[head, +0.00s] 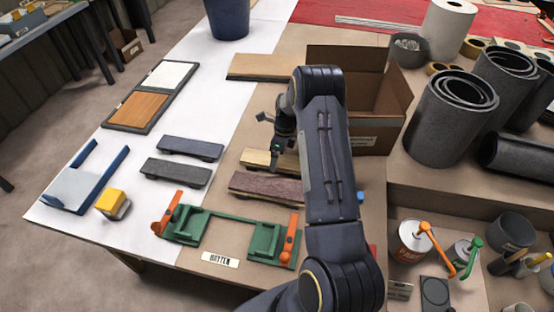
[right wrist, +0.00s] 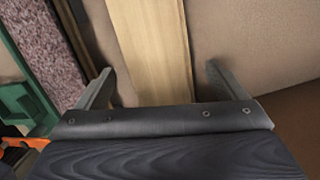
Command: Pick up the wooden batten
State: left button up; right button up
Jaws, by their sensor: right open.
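A pale wooden batten (head: 257,157) lies on the table behind a purple-brown piece (head: 262,187), its right part hidden by my right arm. My right gripper (head: 269,138) is open above or beside it. In the right wrist view, the wooden batten (right wrist: 152,45) runs between the two open fingers of the gripper (right wrist: 160,70), with a gap on each side. Nothing is gripped. I cannot tell how far the fingertips are above the table. My left gripper is not in view.
A green fixture (head: 213,215) with orange levers stands in front, by a label card (head: 220,259). Two dark bars (head: 175,172) lie to the left. An open cardboard box (head: 375,130) stands right of my arm. Another wooden board (head: 262,67) lies behind.

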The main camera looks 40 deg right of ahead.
jog(key=shift+f, duration=0.2)
jog(key=c, duration=1.1)
jog(key=shift+c, duration=0.2)
jog(key=shift+r, duration=0.1)
